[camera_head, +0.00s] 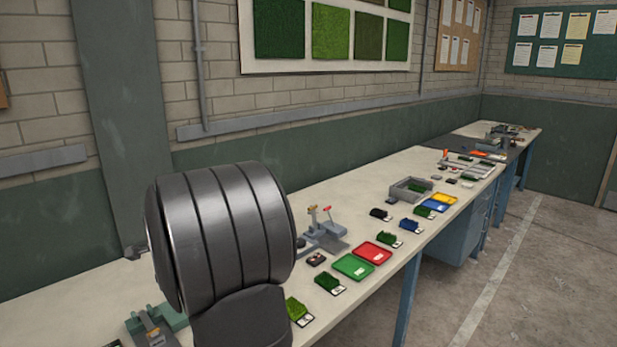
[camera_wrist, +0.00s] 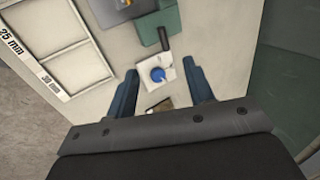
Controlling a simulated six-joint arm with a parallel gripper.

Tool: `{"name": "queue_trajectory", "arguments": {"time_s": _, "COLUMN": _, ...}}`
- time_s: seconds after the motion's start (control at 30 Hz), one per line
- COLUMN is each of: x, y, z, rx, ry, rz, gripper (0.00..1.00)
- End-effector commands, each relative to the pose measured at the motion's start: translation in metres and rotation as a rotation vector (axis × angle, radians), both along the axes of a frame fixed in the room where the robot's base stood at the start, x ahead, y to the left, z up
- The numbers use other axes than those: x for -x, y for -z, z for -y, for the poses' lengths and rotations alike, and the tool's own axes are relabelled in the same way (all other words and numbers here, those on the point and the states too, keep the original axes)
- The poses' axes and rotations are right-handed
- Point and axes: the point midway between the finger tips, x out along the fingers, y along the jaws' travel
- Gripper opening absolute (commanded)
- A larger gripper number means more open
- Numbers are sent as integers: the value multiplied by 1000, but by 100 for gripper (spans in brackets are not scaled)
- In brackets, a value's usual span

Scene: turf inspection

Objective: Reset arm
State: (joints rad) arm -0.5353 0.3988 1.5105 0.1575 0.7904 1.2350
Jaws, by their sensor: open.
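My gripper (camera_wrist: 163,92) shows in the wrist view with its two blue fingers spread apart. It is open, and nothing is between the fingertips that I can see as held. Beyond the fingers, a white piece with a round blue part (camera_wrist: 157,74) lies on the pale bench top (camera_wrist: 105,18). In the head view a large dark grey cylindrical part of my arm (camera_head: 220,235) fills the left middle and hides part of the bench. My gripper is not visible in the head view.
A white frame (camera_wrist: 58,62) marked 25 mm and a green block (camera_wrist: 158,25) lie near the gripper. Along the bench stand a green tray (camera_head: 352,267), a red tray (camera_head: 372,253), turf samples (camera_head: 328,281) and a grey box (camera_head: 410,190). The wall is behind; open floor is right.

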Motion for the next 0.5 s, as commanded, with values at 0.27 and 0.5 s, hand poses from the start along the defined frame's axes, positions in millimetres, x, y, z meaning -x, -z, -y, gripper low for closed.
{"name": "queue_trajectory", "arguments": {"time_s": 0.27, "x": -17, "y": 47, "z": -18, "rx": -1, "ry": 0, "rz": 0, "gripper": 48}}
{"name": "queue_trajectory", "arguments": {"time_s": 0.5, "x": -31, "y": 85, "z": -31, "rx": -2, "ry": 0, "rz": 2, "gripper": 48}}
